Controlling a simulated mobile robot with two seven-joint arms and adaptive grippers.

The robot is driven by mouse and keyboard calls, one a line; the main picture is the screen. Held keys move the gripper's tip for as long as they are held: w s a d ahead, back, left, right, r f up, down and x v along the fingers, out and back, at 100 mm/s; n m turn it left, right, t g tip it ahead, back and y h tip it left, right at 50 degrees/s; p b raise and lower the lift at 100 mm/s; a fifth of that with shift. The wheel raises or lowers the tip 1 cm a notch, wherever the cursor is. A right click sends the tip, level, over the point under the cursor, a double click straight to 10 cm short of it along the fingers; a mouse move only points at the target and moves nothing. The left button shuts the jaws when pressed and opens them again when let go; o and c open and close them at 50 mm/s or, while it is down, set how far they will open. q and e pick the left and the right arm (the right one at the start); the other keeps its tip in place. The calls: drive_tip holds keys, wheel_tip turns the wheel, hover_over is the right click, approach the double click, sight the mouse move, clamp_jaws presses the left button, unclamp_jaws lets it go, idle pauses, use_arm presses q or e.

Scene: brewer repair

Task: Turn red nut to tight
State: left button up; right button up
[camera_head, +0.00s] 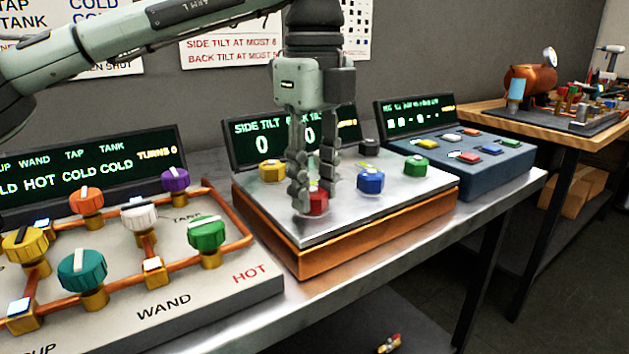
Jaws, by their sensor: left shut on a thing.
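The red nut (316,203) sits at the front of the metal plate (405,206) on the orange-brown tilt unit (330,252). My left gripper (316,192) points straight down over it, and its fingers are shut on the red nut. The fingers hide part of the nut. The display (262,140) behind shows "SIDE TILT" with a 0, and another 0 partly behind the gripper. My right gripper is not in view.
On the left stands a valve panel (190,302) with copper pipes and several coloured knobs. On the right is a blue box (500,167) with coloured buttons and a display. A wooden table (480,112) with a copper tank (533,78) stands farther right.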

use_arm(q)
drive_tip(key=shift+m, duration=0.4)
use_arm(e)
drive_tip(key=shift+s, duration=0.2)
use_arm(q)
drive_tip(key=m, duration=0.3)
drive_tip(key=shift+s+m, duration=0.1)
drive_tip(key=shift+m, duration=1.1)
drive_tip(key=m, duration=0.3)
drive_tip(key=shift+a+m, duration=0.1)
drive_tip(key=shift+m, duration=0.3)
drive_tip(key=m, duration=0.4)
drive_tip(key=shift+a, duration=0.1)
drive_tip(key=shift+m, duration=2)
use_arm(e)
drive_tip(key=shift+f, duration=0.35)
